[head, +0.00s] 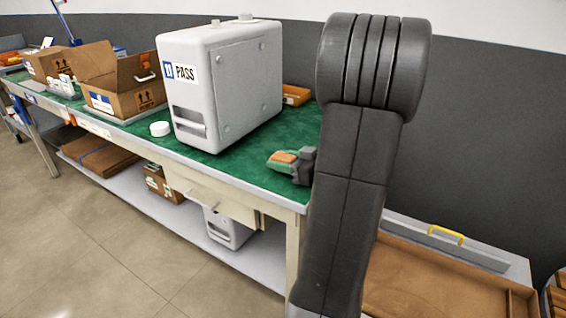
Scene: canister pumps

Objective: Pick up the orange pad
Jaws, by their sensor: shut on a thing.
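The orange pad (284,156) is small in the head view, low over the green bench top near its front right corner. My gripper (281,161) comes in from the right, with its dark grey body partly behind my arm. It is shut on the orange pad. The fingertips are too small to make out clearly. I cannot tell whether the pad touches the bench top or is just above it.
A white canister pump (240,90) with a PASS label stands left of my gripper. A white round cap (160,129) lies beside it. An orange bin (296,95) is behind. Open cardboard boxes (135,98) stand farther left. A large brown tray (420,285) is at lower right.

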